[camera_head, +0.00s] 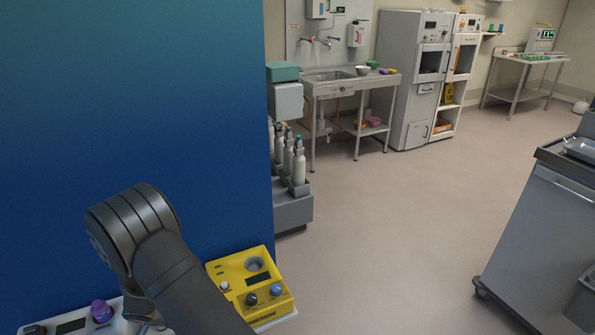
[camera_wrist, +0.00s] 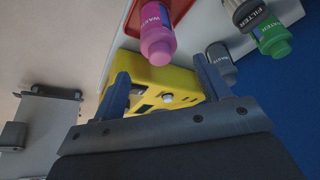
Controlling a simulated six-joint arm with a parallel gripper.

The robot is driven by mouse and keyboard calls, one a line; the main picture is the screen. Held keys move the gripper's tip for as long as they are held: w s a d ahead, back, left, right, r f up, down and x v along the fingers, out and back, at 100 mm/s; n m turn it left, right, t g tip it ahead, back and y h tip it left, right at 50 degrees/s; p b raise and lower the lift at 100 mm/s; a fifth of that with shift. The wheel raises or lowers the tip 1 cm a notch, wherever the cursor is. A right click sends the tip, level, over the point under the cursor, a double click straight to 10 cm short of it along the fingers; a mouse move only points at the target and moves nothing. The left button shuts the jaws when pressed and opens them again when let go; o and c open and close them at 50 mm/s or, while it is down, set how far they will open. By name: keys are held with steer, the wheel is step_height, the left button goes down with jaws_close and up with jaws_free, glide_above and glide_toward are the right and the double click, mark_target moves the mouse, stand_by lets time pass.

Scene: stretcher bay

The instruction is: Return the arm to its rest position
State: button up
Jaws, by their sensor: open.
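My arm, dark grey, reaches up from the bottom of the head view at the lower left, in front of a tall blue panel (camera_head: 140,90). My gripper is hidden there. In the wrist view my gripper (camera_wrist: 160,85) shows as two dark fingers set wide apart. It is open, with nothing held between the fingers. A yellow device (camera_wrist: 182,84) with knobs shows beyond and between the fingers; I cannot tell whether they touch it. The same yellow device (camera_head: 240,268) sits beside my arm in the head view.
In the wrist view a pink bottle (camera_wrist: 157,42), a green bottle (camera_wrist: 272,38) and a grey bottle (camera_wrist: 220,60) are near the fingers. A metal cart (camera_head: 545,225) stands at right. A sink bench (camera_head: 345,88) and cabinets are behind. The middle floor (camera_head: 400,210) is clear.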

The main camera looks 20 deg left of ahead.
steer(key=x, duration=0.8)
steer(key=shift+w+f, duration=0.1)
steer(key=shift+f, duration=0.3)
step_height(320, 180, up, 2)
steer(key=shift+r, duration=0.5)
steer(key=shift+f, duration=0.1)
